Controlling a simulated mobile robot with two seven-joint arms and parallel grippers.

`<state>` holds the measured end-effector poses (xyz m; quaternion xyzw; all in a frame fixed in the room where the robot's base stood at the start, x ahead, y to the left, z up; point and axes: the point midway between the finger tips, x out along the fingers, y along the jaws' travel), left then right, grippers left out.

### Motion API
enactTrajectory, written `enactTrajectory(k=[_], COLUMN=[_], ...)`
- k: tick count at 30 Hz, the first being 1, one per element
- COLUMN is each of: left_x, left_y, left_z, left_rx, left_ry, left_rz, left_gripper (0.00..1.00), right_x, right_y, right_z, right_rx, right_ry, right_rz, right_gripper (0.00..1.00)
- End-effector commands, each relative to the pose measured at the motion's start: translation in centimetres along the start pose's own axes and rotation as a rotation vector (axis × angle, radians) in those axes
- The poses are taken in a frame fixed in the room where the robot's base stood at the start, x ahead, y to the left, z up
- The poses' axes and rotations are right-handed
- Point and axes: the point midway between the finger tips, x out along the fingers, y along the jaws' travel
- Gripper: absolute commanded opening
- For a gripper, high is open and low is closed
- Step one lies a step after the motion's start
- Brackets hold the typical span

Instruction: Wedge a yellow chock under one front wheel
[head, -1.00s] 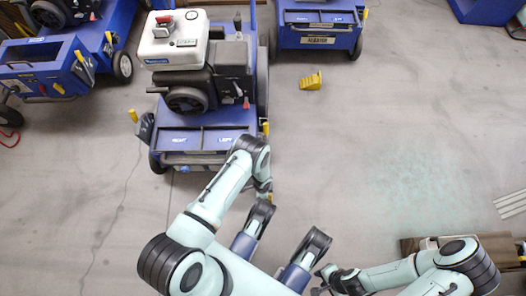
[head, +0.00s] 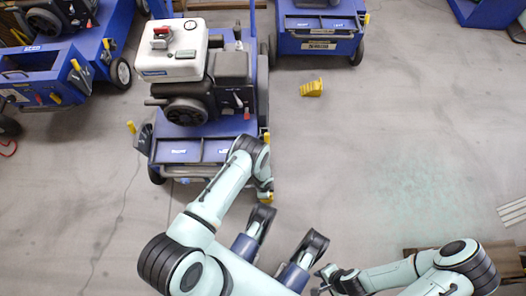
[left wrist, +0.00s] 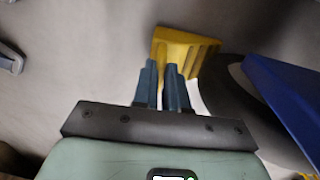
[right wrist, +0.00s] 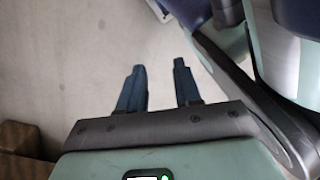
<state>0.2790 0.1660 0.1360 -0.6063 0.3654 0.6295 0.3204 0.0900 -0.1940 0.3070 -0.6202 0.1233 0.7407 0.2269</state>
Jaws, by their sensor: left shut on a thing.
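My left gripper (left wrist: 163,75) is shut on a yellow chock (left wrist: 186,50) in the left wrist view. A dark wheel (left wrist: 228,88) is close beside the chock there, with a blue machine body to its right; I cannot tell whether chock and wheel touch. In the head view a blue aerator (head: 195,150) with a white tank stands ahead. My left arm covers its near right corner; a bit of yellow shows at the gripper. A second yellow chock (head: 312,88) lies on the floor to the right. My right gripper (right wrist: 159,75) is open and empty.
Another blue machine (head: 318,42) stands at the back, and more blue machines (head: 60,80) at the left. Wooden boards (head: 510,258) and pale strips (head: 513,212) are at the right edge. The floor right of centre is clear.

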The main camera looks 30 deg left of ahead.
Motion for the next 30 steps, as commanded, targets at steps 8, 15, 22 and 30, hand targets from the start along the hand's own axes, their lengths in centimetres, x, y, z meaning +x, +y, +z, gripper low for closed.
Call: enactTrajectory(k=[8,15,22,30], left_x=[0.0,0.1,-1.7,-7.9], left_y=[0.2,0.3,0.2,0.1], left_z=[0.0,0.0,0.0,-0.1], left_rx=[0.001,0.001,0.002,0.002], left_ry=[-0.001,-0.002,-0.001,0.000], left_rz=[0.004,0.005,0.004,0.002], left_gripper=[0.42,0.42,0.42,0.42], right_x=[0.0,0.0,-0.7,-3.8], right_y=[0.0,0.0,-0.7,-3.5], right_z=[0.0,0.0,-0.7,-3.8], right_rx=[0.000,0.000,-0.010,-0.050], right_ry=[0.000,0.000,0.032,0.162], right_rz=[0.000,0.000,-0.014,-0.070], right_gripper=[0.34,0.34,0.34,0.34])
